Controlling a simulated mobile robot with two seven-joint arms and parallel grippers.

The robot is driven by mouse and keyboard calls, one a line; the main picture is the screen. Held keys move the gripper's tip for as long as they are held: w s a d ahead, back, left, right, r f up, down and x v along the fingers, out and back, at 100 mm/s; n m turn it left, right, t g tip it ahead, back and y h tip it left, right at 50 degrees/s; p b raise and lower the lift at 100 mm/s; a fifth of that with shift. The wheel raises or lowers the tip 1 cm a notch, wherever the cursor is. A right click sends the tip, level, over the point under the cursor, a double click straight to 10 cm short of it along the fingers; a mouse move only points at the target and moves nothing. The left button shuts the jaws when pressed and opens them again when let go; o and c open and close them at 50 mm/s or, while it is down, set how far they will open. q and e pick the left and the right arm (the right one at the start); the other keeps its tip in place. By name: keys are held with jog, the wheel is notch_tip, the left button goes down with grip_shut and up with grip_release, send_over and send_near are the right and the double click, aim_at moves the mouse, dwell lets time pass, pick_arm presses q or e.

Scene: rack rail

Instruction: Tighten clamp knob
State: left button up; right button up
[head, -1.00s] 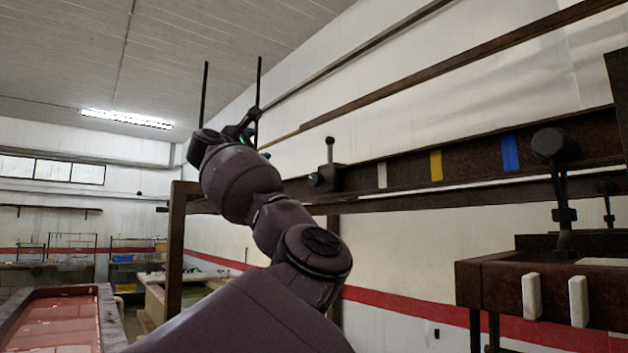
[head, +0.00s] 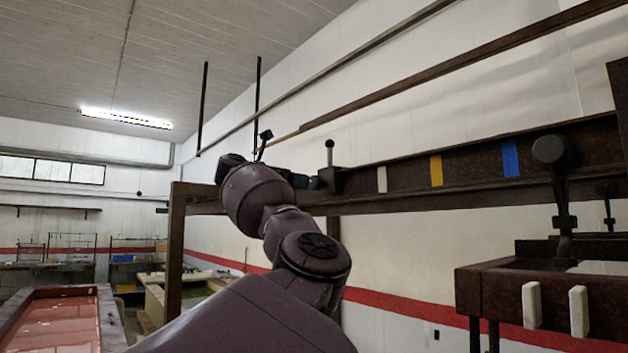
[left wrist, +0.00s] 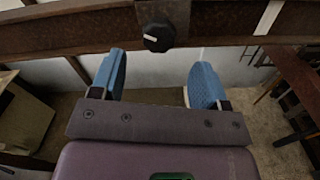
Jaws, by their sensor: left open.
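The clamp (head: 328,178) sits on the dark brown rail (head: 400,180), with a ball-topped post standing above it. In the left wrist view the round black clamp knob (left wrist: 158,36), with a white mark on its face, projects below the clamp body (left wrist: 166,10). My left gripper (left wrist: 158,62) is open, its two blue fingers spread left and right of the knob's line. The knob appears just beyond the fingertips, with a gap on either side. In the head view the left gripper (head: 300,180) is at the clamp, partly hidden by my arm. The right gripper is not seen.
White, yellow (head: 436,171) and blue (head: 511,157) marks lie along the rail to the right. A brown bench (head: 500,290) with a black ball-topped lever (head: 550,150) stands at right. A tub of reddish liquid (head: 55,325) is at lower left.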

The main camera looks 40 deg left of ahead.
aim_at(312, 182)
pick_arm(q)
jog(key=w, duration=0.2)
jog(key=w+p, duration=0.1)
jog(key=w, duration=0.1)
jog(key=w+d+p, duration=0.1)
jog(key=w, duration=0.2)
jog(key=c, duration=0.9)
